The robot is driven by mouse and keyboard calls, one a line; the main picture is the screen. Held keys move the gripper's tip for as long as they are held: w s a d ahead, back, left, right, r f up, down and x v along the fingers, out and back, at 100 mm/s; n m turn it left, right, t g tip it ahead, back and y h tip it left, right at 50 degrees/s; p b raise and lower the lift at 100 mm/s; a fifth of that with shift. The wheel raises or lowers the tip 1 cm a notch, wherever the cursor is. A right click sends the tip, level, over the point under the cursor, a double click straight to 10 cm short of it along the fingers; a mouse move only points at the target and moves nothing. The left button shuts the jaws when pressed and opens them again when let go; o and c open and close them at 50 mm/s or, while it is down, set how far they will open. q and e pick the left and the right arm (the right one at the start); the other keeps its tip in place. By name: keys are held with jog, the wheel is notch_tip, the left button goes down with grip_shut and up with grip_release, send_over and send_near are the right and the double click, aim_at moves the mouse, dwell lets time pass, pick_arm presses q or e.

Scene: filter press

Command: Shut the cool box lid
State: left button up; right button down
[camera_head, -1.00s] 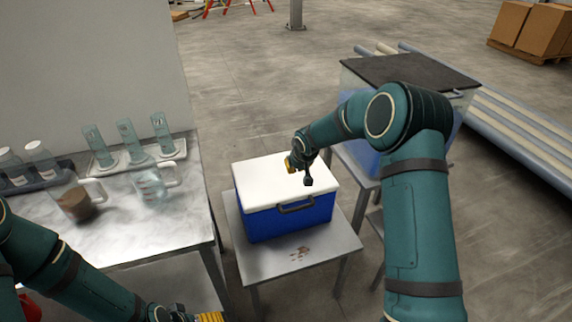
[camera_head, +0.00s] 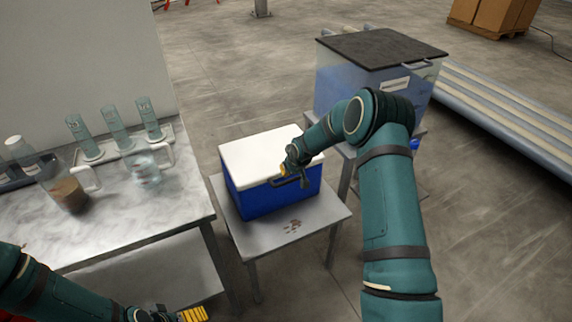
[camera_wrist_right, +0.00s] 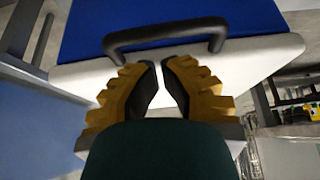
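The cool box (camera_head: 268,198) is blue and stands on a small grey table. Its white lid (camera_head: 258,153) lies flat on top, and no gap shows between lid and box. A dark handle (camera_head: 292,181) is on the front side; it also shows in the right wrist view (camera_wrist_right: 165,34). My right gripper (camera_head: 294,170) is at the front right edge of the lid, close to the handle. In the right wrist view its yellow fingers (camera_wrist_right: 163,88) are near each other with a narrow gap, with nothing between them. My left gripper (camera_head: 180,315) is at the bottom edge, partly cut off.
A marble-topped bench (camera_head: 120,218) on the left holds measuring cylinders (camera_head: 115,130), a jug of brown liquid (camera_head: 68,190) and a clear jug (camera_head: 145,170). A clear bin with a dark lid (camera_head: 380,48) stands behind right. The small table's front (camera_head: 265,238) is bare except for brown spots.

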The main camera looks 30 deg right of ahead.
aim_at(291, 180)
jog(key=shift+s+d+f, duration=0.1)
jog(key=shift+s+f, duration=0.05)
jog(key=shift+f, duration=0.55)
jog(key=shift+s+f, duration=0.1)
jog(key=shift+f, duration=0.6)
jog(key=shift+s+f, duration=0.15)
jog(key=shift+f, duration=0.05)
jog(key=shift+s+f, duration=0.15)
jog(key=shift+f, duration=0.1)
notch_tip(291, 180, up, 4)
jog(key=w+p, duration=0.1)
jog(key=w, duration=0.1)
jog(key=s+p, duration=0.1)
jog(key=s, duration=0.8)
jog(key=s+a+f+g+y, duration=0.2)
jog(key=s+a, duration=1)
jog(key=s+a+f+m+g+y, duration=0.1)
jog(key=s+a+f+g, duration=0.1)
jog(key=s+a, duration=1)
jog(key=shift+a+m+y, duration=0.3)
jog(key=shift+a+y, duration=0.1)
jog(key=shift+a, duration=0.1)
